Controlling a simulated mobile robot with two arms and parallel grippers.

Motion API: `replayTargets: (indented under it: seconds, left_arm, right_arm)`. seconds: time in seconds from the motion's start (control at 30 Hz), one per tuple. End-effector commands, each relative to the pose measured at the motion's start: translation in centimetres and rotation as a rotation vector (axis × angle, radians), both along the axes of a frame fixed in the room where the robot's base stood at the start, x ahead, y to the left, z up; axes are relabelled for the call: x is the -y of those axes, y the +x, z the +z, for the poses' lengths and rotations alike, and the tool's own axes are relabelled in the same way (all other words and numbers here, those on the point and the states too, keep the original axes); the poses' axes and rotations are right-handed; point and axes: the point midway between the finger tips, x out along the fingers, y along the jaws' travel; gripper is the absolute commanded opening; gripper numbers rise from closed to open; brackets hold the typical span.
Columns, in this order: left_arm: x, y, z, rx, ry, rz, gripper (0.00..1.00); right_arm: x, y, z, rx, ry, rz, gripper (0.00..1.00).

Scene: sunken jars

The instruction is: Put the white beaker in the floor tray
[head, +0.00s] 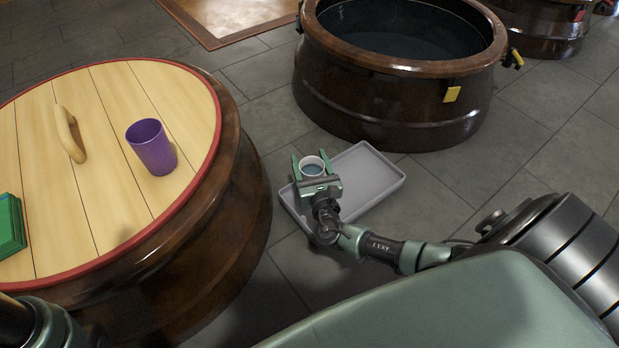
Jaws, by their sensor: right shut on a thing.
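The white beaker (313,160) has a pale rim and a blue-grey inside, and it appears upright. My right gripper (312,164) is shut on it, with one green finger on each side. The floor tray (372,173) is a shallow grey rectangle on the dark tiles. The beaker shows over the tray's left far part; I cannot tell whether it touches the tray's bottom. My gripper and wrist hide part of the tray and the beaker's lower side. My left gripper is not in view; only a part of my left arm shows at the bottom left.
A lidded brown jar (215,235) at left bears a purple cup (152,147), a wooden handle (69,134) and a green item (11,226). An open brown jar (385,105) stands behind the tray. Bare floor lies right of the tray.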

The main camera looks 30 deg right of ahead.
Motion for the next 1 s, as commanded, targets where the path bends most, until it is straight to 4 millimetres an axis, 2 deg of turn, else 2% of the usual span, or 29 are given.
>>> replayTargets:
  seconds: [0.03,0.23,0.5,0.93,0.97,1.0]
  left_arm:
    - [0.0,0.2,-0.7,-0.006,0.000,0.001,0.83]
    - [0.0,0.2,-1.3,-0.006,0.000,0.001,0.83]
    - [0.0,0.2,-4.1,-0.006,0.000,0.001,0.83]
    - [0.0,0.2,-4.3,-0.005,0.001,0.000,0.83]
    - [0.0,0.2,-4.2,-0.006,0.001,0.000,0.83]
    - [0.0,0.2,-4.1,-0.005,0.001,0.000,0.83]
  right_arm:
    - [0.0,0.1,-0.6,0.003,0.000,0.000,0.02]
    - [0.0,0.0,-1.5,0.003,0.000,0.000,0.02]
    - [0.0,0.1,-5.1,0.002,0.000,0.000,0.02]
    - [0.0,0.0,-5.4,0.002,0.000,0.000,0.02]
    - [0.0,0.0,-5.3,0.001,0.000,0.000,0.71]
    - [0.0,0.0,-5.3,0.001,0.000,0.000,0.82]
